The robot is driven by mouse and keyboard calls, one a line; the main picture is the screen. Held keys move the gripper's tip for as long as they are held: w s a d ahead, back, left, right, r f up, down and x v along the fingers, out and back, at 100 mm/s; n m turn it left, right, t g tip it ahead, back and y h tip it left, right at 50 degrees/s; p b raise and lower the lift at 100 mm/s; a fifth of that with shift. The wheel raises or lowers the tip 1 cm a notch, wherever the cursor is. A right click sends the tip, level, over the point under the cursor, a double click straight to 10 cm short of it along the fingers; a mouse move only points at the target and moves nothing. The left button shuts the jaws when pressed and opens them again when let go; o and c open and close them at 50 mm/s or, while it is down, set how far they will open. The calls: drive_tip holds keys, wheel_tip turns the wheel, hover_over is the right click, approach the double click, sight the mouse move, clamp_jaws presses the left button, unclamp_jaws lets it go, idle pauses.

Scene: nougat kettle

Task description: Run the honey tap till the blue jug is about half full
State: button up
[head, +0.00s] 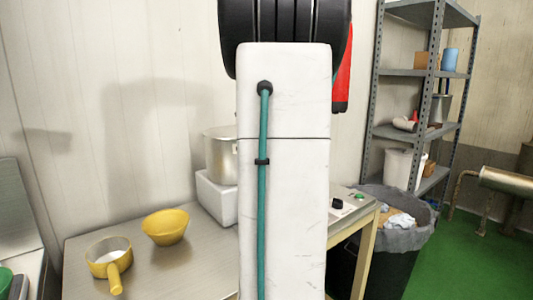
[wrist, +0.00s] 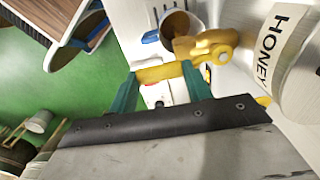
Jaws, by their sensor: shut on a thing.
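In the wrist view my gripper (wrist: 162,73), with teal fingers, is shut on the yellow handle of the honey tap (wrist: 208,46). In the head view my own arm hides the tap, the jug and my gripper.
In the head view a yellow bowl (head: 166,227) and a yellow pan (head: 109,258) stand on the steel table (head: 190,272). A metal pot (head: 219,155) stands behind on a white block (head: 215,198). A lined bin (head: 390,240) and a grey shelf rack (head: 418,73) are at the right.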

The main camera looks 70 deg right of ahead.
drive_tip(key=o, duration=1.4)
drive_tip(key=shift+r, duration=3.95)
